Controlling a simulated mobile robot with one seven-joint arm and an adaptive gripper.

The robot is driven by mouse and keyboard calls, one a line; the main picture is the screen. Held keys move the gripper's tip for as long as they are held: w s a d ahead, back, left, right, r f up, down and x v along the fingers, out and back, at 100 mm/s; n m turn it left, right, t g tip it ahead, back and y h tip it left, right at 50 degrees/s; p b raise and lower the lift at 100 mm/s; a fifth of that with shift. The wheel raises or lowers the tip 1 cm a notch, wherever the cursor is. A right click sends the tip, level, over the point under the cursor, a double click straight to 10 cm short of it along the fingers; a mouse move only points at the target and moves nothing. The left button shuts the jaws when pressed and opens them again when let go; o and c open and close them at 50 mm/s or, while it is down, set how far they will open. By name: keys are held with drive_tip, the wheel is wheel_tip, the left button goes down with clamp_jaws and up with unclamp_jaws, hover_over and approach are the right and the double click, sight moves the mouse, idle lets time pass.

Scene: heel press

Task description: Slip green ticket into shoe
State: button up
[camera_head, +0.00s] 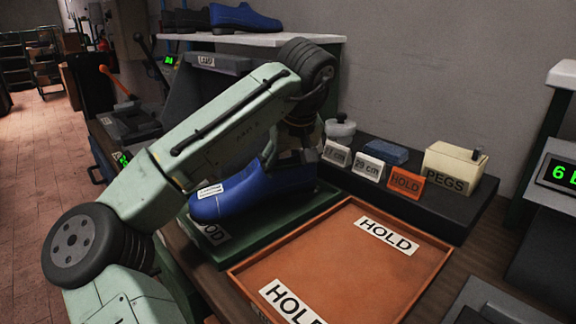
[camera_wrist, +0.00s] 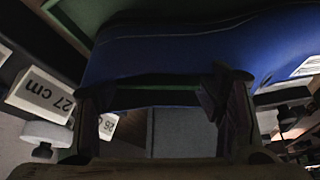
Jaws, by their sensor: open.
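A blue shoe (camera_head: 250,188) with a white label sits on a green tray (camera_head: 322,202) marked GOOD in the head view, toe to the left. In the wrist view the shoe (camera_wrist: 185,52) fills the upper part. My gripper (camera_head: 288,152) is at the heel end of the shoe, partly hidden by my arm. In the wrist view my gripper (camera_wrist: 158,92) shows two spread fingers just below the shoe's edge, with nothing seen between them; contact with the shoe cannot be told. I make out no green ticket in either view.
An orange tray (camera_head: 340,250) marked HOLD lies in front, empty. Behind it a dark ledge holds white size cards (camera_head: 368,166), an orange HOLD card (camera_head: 406,184) and a PEGS box (camera_head: 452,172). More shoes (camera_head: 243,17) stand on a shelf at the back.

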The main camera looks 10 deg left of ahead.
drive_tip(key=shift+a+f+g+p, duration=0.15)
drive_tip(key=shift+f+g+p, duration=0.15)
drive_tip(key=shift+f, duration=0.05)
drive_tip(key=shift+r, duration=0.2)
drive_tip(key=v, duration=1.1)
drive_tip(key=shift+r, duration=0.3)
drive_tip(key=shift+c, duration=0.2)
idle(0.6)
